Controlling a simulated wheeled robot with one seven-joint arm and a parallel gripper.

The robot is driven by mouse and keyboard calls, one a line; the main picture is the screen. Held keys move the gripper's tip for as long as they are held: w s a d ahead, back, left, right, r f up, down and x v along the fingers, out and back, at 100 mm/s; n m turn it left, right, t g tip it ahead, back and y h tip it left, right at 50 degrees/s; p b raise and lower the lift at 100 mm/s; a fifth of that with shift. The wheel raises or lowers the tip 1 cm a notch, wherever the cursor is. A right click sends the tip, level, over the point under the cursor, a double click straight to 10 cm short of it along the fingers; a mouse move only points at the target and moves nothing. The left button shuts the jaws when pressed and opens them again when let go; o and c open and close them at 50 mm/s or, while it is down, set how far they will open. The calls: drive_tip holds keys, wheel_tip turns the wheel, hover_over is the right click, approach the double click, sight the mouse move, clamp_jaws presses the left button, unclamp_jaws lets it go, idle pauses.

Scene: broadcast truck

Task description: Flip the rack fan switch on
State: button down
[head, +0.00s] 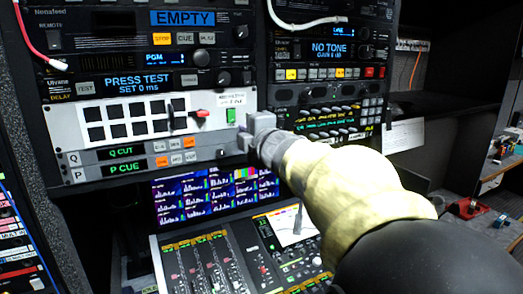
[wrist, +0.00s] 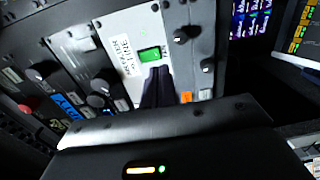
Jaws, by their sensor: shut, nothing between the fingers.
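A green rocker switch (head: 231,116), which I take to be the rack fan switch, sits at the right end of the white panel (head: 215,101). It looks lit green, and the small label above it is too blurred to read surely. In the wrist view the green switch (wrist: 150,54) is just ahead of the dark fingertips. My gripper (head: 250,128) is shut and empty, close to the panel just right of and below the switch. In the wrist view my gripper (wrist: 158,72) overlaps the switch's lower edge. I cannot tell whether it touches.
A mixing console (head: 220,262) and meter screen (head: 205,195) lie under the rack. Knobs (wrist: 104,86) stick out nearby.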

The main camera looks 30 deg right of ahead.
drive_tip(key=s+f+p, duration=0.1)
drive_tip(key=s+p, duration=0.1)
drive_tip(key=s, duration=0.6)
drive_tip(key=shift+a, duration=0.25)
drive_tip(key=shift+a, duration=0.1)
drive_tip(key=shift+w+f, duration=0.1)
drive_tip(key=shift+f, duration=0.05)
